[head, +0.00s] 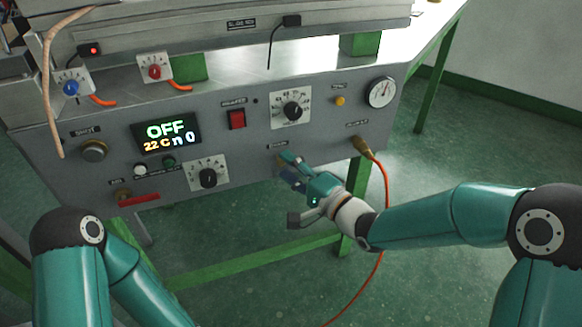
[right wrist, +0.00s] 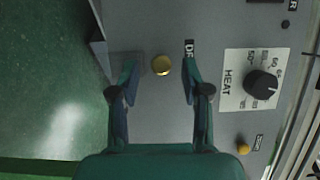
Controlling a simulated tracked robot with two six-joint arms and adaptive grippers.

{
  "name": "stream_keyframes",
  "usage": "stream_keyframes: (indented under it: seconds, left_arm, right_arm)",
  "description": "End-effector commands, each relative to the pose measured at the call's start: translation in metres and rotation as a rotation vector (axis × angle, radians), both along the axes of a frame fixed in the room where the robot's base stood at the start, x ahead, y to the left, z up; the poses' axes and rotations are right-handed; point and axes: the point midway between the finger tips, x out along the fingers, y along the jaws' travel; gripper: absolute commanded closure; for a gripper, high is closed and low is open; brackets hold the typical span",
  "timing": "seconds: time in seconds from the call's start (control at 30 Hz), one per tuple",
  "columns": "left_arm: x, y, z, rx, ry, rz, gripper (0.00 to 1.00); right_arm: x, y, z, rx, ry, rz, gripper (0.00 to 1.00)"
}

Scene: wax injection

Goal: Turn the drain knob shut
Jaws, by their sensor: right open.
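The drain knob (right wrist: 162,66) is a small round brass knob on the grey panel, beside a partly covered label that starts with "DR". In the right wrist view it sits between the two fingertips of my right gripper (right wrist: 158,72). The gripper is open, with a finger on either side of the knob and a visible gap to each. In the head view my right gripper (head: 292,168) is at the lower front of the panel and mostly hides the knob. My left gripper is not in view; only parts of my left arm show.
The grey machine panel (head: 232,150) carries a black heat dial (head: 293,108), a red switch (head: 237,119), a display reading OFF (head: 166,133) and a gauge (head: 381,92). An orange hose (head: 386,200) hangs from a brass fitting (head: 362,146) right of the gripper. Green floor lies below.

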Motion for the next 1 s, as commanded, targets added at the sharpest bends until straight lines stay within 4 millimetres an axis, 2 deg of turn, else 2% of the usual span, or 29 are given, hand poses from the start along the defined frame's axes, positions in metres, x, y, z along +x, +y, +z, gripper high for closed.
stream_keyframes:
  seconds: [0.6,0.8,1.0]
  left_arm:
    - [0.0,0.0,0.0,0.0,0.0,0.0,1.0]
    - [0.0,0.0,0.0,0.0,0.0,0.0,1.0]
    - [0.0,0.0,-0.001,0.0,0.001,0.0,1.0]
  right_arm:
    - [-0.078,-0.07,-0.002,0.0,0.001,-0.005,0.53]
    - [-0.087,-0.077,-0.002,0.001,0.001,-0.002,0.53]
    - [-0.087,-0.077,-0.002,0.001,0.001,-0.001,0.53]
